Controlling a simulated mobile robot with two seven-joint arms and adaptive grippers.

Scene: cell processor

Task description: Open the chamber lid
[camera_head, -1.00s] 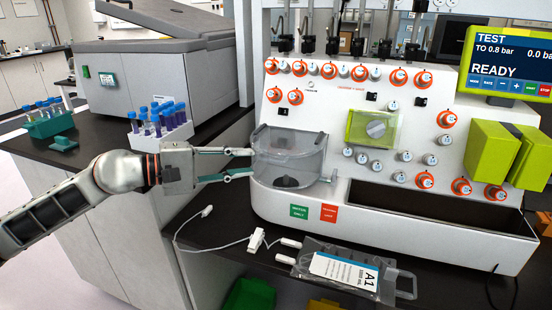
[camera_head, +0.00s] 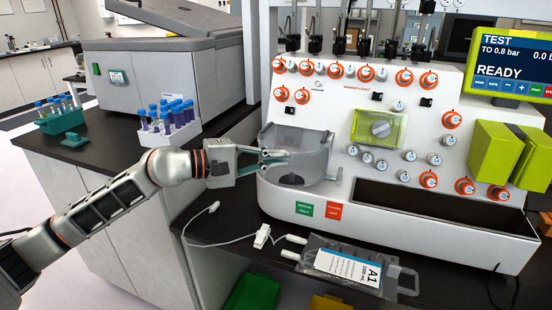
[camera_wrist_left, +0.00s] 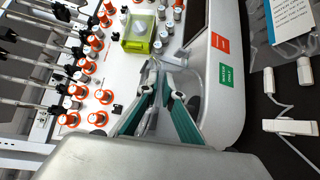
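The chamber is a rounded bay at the left front of the white processor. Its clear chamber lid (camera_head: 312,140) is see-through, so I cannot tell exactly how far open it stands. A dark round part (camera_head: 291,180) shows on the chamber floor. My left gripper (camera_head: 286,158) reaches in from the left to the front of the lid. Its teal fingers are drawn close together, seemingly on a thin clear part of the lid. In the left wrist view the fingertips (camera_wrist_left: 160,68) nearly meet at the lid. My right gripper is not in view.
The processor (camera_head: 440,190) carries orange-ringed knobs, a green-framed window (camera_head: 380,128) and a screen (camera_head: 508,65). A labelled bag (camera_head: 355,267) and a white cable (camera_head: 262,236) lie on the dark counter below. Racks of blue-capped tubes (camera_head: 168,122) stand to the left.

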